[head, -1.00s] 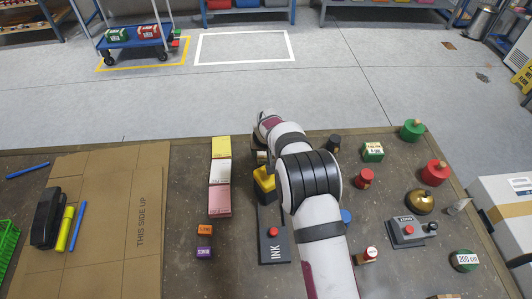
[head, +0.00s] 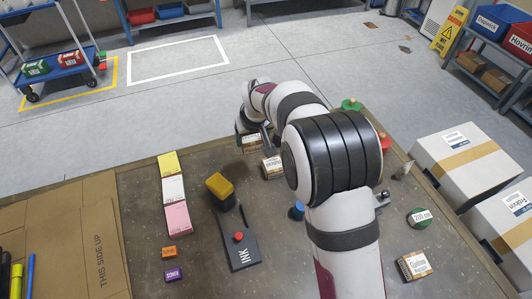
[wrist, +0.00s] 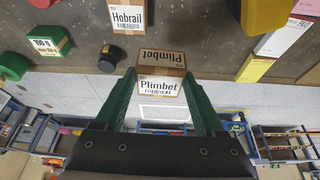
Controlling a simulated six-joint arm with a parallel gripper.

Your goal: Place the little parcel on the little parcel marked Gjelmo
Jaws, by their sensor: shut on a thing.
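In the wrist view, my gripper (wrist: 160,76) has its two green fingers shut on a little brown parcel (wrist: 160,88) with white labels reading Plimbet. In the head view this parcel (head: 250,145) shows at the far side of the table, below my gripper (head: 251,132). Whether it touches the table I cannot tell.
Yellow, white and pink boxes (head: 177,217) lie further left. A green weight (head: 419,218) is near the Gjelmo-like parcel. My arm hides much of the table's middle right.

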